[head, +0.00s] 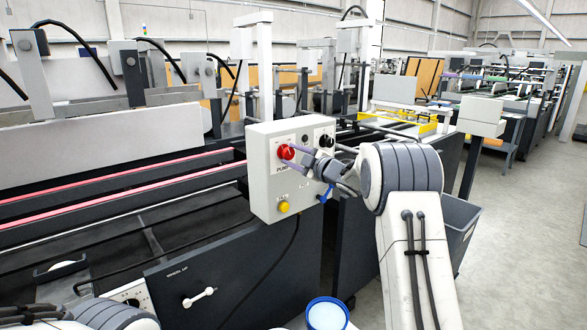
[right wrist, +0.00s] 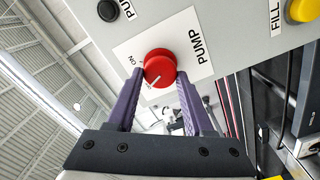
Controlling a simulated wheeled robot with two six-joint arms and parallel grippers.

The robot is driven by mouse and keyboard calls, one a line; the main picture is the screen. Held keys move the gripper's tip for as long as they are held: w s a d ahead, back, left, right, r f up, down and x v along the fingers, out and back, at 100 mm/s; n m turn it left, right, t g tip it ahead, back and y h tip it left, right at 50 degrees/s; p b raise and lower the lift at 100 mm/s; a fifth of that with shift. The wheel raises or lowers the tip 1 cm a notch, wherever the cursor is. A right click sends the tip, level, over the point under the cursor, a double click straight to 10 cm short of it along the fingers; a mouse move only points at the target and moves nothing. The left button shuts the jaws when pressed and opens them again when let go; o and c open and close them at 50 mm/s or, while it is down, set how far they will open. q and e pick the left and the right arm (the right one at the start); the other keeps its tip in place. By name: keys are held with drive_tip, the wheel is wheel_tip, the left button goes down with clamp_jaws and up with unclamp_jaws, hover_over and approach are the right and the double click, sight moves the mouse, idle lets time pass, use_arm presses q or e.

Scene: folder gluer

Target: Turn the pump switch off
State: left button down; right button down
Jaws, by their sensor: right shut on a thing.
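The pump switch is a red round knob (head: 286,152) on the front of a light grey control box (head: 262,190). In the right wrist view the red knob (right wrist: 160,66) sits on a white plate marked PUMP and ON, with a white pointer mark at its lower left edge. My right gripper (head: 288,150) has its purple fingers on either side of the knob, shut on it; they also show in the right wrist view (right wrist: 158,80). My left gripper is out of view; only parts of my left arm show at the lower left.
The box also carries a black knob (head: 327,141) and a yellow button (head: 284,208). Machine rails (head: 120,185) lie to the left. Open floor (head: 530,230) lies right.

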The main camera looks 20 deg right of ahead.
drive_tip(key=shift+f+n+b, duration=0.1)
drive_tip(key=shift+n+b, duration=1.05)
drive_tip(key=shift+n, duration=0.05)
drive_tip(key=shift+c, duration=1.5)
unclamp_jaws()
drive_tip(key=shift+a, duration=0.1)
drive_tip(key=shift+s, duration=0.1)
drive_tip(key=b+v, duration=0.2)
drive_tip(key=v, duration=0.8)
drive_tip(key=shift+s, duration=0.15)
